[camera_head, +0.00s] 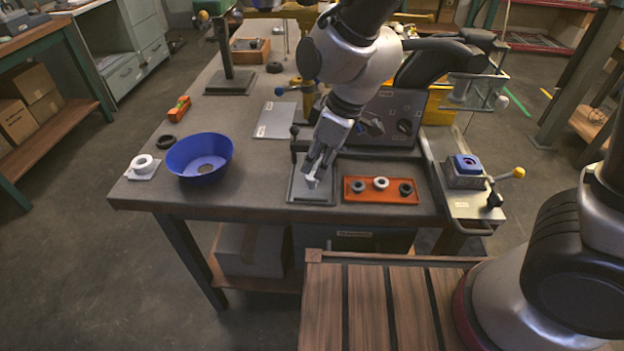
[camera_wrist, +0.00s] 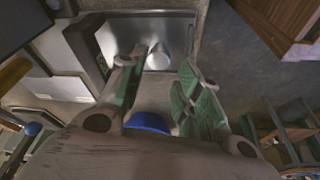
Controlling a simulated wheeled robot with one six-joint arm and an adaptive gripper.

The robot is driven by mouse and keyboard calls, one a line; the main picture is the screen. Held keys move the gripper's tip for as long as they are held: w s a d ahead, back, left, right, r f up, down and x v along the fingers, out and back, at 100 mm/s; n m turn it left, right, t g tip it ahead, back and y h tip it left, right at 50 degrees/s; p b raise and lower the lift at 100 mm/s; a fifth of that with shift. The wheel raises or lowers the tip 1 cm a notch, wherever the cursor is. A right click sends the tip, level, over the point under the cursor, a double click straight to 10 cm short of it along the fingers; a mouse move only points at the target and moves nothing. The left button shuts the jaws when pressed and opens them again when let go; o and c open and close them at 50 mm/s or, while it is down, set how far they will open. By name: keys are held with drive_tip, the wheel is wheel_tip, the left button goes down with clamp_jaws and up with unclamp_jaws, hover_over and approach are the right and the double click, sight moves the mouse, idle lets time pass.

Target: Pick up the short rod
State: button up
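A short white rod (camera_head: 312,181) stands on a grey tray (camera_head: 297,195) near the front edge of the workbench. My gripper (camera_head: 317,169) points down right at the rod and partly covers it in the head view. In the wrist view the white rod (camera_wrist: 158,58) shows beyond and between the tips of my spread fingers (camera_wrist: 160,68), with visible gaps to both sides. The gripper looks open and does not appear to be closed on the rod. Whether a fingertip touches it cannot be told.
An orange tray (camera_head: 381,198) with several rings lies just right. A blue bowl (camera_head: 199,156) and a white ring on a pad (camera_head: 143,165) stand left. A grey control box (camera_head: 390,117) is behind, a fixture with a blue block (camera_head: 466,165) at right. Bench between bowl and tray is clear.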

sight(312, 175)
drive_tip(key=x, duration=0.6)
drive_tip(key=shift+w, duration=0.15)
drive_tip(key=c, duration=0.6)
drive_tip(key=shift+c, duration=0.2)
